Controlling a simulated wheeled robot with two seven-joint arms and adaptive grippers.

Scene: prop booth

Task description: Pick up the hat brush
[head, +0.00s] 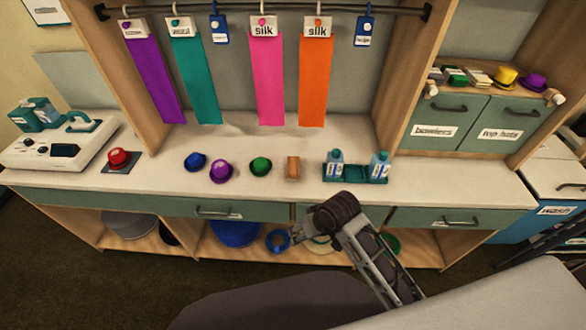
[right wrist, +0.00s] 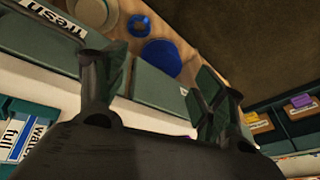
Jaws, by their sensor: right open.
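A small brown block-shaped item (head: 293,167), which looks like the hat brush, stands on the white counter between the green hat and the bottle tray in the head view. My right arm comes in from the lower right, its dark end in front of the counter edge, below and right of the brush. My right gripper (right wrist: 160,75) shows in the right wrist view with its two fingers wide apart and nothing between them. The brush cannot be made out in that view. My left gripper is not in view.
Small blue (head: 195,162), purple (head: 220,171) and green (head: 260,167) hats stand left of the brush. A green tray (head: 355,180) with two bottles is to its right. A red button (head: 119,158) is further left. Coloured ribbons hang behind. The counter's front strip is clear.

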